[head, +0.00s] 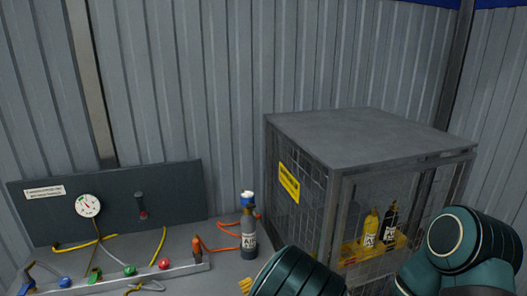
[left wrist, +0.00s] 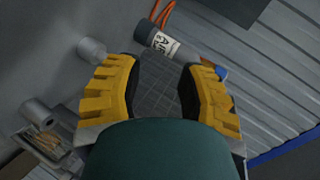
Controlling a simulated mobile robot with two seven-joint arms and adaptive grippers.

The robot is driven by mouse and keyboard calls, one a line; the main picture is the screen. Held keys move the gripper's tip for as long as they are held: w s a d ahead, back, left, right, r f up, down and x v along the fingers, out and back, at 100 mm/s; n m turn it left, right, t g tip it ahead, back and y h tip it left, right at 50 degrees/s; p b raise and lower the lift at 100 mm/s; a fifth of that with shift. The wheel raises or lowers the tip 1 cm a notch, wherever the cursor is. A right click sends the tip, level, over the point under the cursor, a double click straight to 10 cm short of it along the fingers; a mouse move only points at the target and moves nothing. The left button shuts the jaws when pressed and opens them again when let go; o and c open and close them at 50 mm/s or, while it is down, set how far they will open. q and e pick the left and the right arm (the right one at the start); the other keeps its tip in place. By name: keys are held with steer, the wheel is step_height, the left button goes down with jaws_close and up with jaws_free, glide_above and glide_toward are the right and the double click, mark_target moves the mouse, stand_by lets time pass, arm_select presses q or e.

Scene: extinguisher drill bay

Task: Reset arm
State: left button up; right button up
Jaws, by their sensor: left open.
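My left gripper (left wrist: 158,78) is open in the left wrist view, with its yellow ridged fingers spread and nothing between them. A dark grey air cylinder (left wrist: 160,42) with a white label and a blue top lies beyond the fingertips in that view. In the head view the air cylinder (head: 249,238) stands upright on the bench, next to an orange hose. A yellow bit of my left gripper shows at the bottom edge there, beside my dark green left arm. My right arm is at the lower right, with its gripper out of view.
A mesh cage (head: 372,133) at the right holds a yellow cylinder (head: 371,228) and a black cylinder (head: 390,222). A dark panel (head: 110,205) with a gauge (head: 88,205) stands at the left. Hoses and coloured knobs lie before it. A corrugated wall closes the back.

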arm_select(q)
steer(key=s+a+f+n+g+h, duration=0.1)
steer(key=s+a+f+n+g, duration=0.1)
steer(key=s+f, duration=0.1)
steer(key=s+a+f+n+g+h+b, duration=0.1)
steer(key=s+a+f+g, duration=0.1)
steer(key=f, duration=0.3)
steer(key=s+a+f+n+g+b, duration=0.1)
steer(key=s+a+f+n, duration=0.1)
steer(key=s+f, duration=0.2)
steer(key=shift+s+f+n+g+h, duration=0.15)
steer(key=shift+f+n+g+h, duration=0.15)
steer(key=shift+g+h, duration=0.1)
steer(key=s+f+n+g+h+b, duration=0.2)
steer(key=s+n+g+h, duration=0.3)
steer(key=s, duration=0.9)
steer(key=n+b, duration=0.1)
steer(key=n, duration=0.1)
steer(key=shift+s+f+n+h+b, duration=0.25)
steer(key=shift+n+h+b, duration=0.05)
steer(key=shift+h, duration=0.1)
